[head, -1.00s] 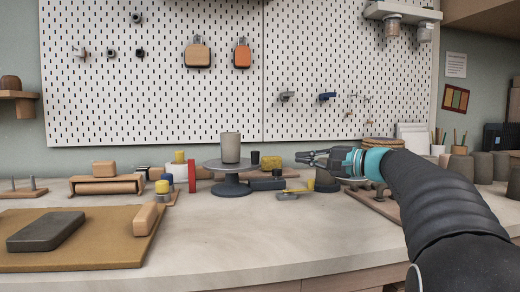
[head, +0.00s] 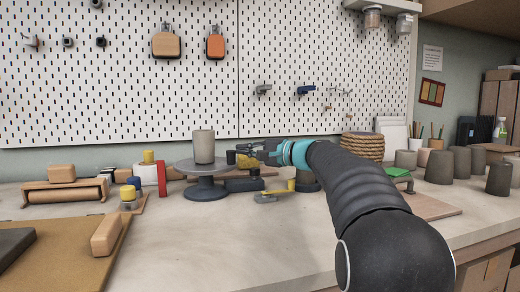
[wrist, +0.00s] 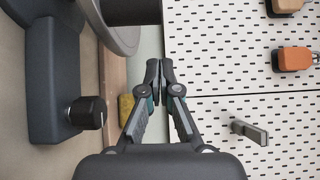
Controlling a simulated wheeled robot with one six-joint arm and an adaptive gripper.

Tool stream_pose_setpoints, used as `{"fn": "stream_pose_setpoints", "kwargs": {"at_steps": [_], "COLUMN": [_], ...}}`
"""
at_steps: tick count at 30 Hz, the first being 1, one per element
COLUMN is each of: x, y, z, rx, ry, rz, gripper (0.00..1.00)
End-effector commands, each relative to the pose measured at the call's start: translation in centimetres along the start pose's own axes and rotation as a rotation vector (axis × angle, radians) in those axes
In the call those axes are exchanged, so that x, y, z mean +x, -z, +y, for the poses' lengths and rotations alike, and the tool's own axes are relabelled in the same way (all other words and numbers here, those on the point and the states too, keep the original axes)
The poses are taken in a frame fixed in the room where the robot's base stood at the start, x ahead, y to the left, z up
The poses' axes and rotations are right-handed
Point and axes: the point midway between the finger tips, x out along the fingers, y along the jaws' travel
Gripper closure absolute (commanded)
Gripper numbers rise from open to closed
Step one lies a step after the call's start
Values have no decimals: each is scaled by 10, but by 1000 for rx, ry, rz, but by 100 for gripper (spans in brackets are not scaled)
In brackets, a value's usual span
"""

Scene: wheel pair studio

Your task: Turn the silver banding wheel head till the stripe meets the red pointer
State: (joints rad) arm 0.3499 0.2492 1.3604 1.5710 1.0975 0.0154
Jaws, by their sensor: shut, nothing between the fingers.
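The silver banding wheel head (head: 186,168) is a flat grey disc on a dark pedestal, with a grey pot (head: 204,147) upright on it. Its rim also shows at the top of the wrist view (wrist: 126,43). I cannot make out the stripe. A red upright piece (head: 162,178), which looks like the pointer, stands just left of the disc. My gripper (head: 240,147) is just right of the disc, slightly above its level and apart from the pot. In the wrist view its fingertips (wrist: 160,70) meet with nothing between them.
A dark box with a black knob (wrist: 87,112) adjoins the pedestal. A yellow sponge (wrist: 125,107) lies behind the gripper. A yellow-handled tool (head: 272,195) lies in front. A wooden block (head: 107,235) lies at left; grey pots (head: 439,167) stand at right. The front middle bench is clear.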

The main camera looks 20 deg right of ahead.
Motion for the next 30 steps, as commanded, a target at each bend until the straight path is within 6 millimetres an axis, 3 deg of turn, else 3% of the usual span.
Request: {"fn": "stream_pose_setpoints", "kwargs": {"at_steps": [9, 25, 30], "x": [-13, -16, -20], "y": [-33, -39, -50], "z": [0, 1, 4], "rx": [0, -1, -2], "ry": [1, 0, 0], "rz": [0, 0, -1], "gripper": [100, 100, 100]}}
